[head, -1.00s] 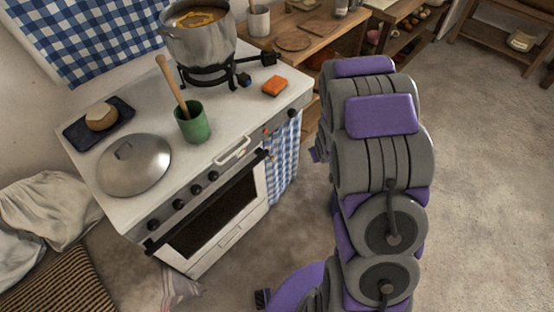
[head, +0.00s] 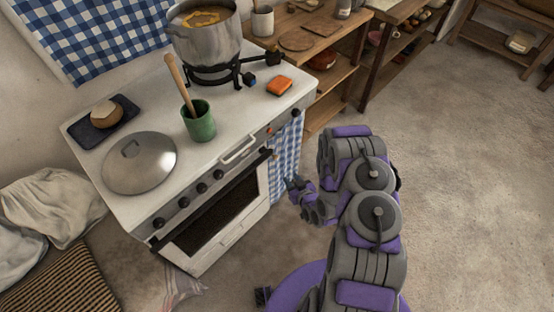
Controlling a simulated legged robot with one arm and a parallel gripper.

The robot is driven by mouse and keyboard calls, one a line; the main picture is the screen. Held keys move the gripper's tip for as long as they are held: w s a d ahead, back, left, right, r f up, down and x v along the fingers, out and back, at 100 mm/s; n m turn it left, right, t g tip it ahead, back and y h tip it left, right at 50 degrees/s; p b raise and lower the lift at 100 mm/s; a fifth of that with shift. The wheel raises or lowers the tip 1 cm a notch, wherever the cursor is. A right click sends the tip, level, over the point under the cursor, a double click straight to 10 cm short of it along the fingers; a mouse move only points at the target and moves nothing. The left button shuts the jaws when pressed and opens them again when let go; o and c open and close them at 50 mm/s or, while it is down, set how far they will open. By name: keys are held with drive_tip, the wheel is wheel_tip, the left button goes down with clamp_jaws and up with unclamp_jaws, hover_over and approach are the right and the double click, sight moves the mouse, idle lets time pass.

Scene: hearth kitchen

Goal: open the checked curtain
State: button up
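A blue and white checked curtain (head: 286,150) hangs at the right end of the stove front, below the worktop edge. It hangs closed over the space beside the oven door, and its lower part is partly hidden by my gripper. My gripper (head: 294,187) is in front of the curtain's lower part. I cannot tell whether it touches the cloth or whether its fingers are apart. A second blue and white checked cloth (head: 95,35) hangs on the wall behind the stove.
The white stove (head: 235,110) carries a pot (head: 205,42), a lid (head: 139,165), a green cup (head: 199,122) with a wooden handle, and an orange sponge (head: 279,85). Wooden shelves (head: 335,75) stand behind. The floor at right is clear. Sacks (head: 50,205) lie at left.

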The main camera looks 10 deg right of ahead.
drive_tip(key=b, duration=0.2)
approach(276, 158)
drive_tip(key=shift+d+b+x, duration=0.15)
drive_tip(key=shift+b+x, duration=0.35)
drive_tip(key=shift+x, duration=1.7)
drive_tip(key=shift+d+b+x, duration=0.15)
drive_tip(key=shift+b+x, duration=0.35)
drive_tip(key=shift+x, duration=1.7)
drive_tip(key=shift+w+a, duration=0.1)
drive_tip(key=shift+a, duration=0.3)
drive_tip(key=shift+d+f, duration=0.1)
drive_tip(key=shift+d, duration=0.15)
clamp_jaws()
drive_tip(key=shift+a, duration=0.15)
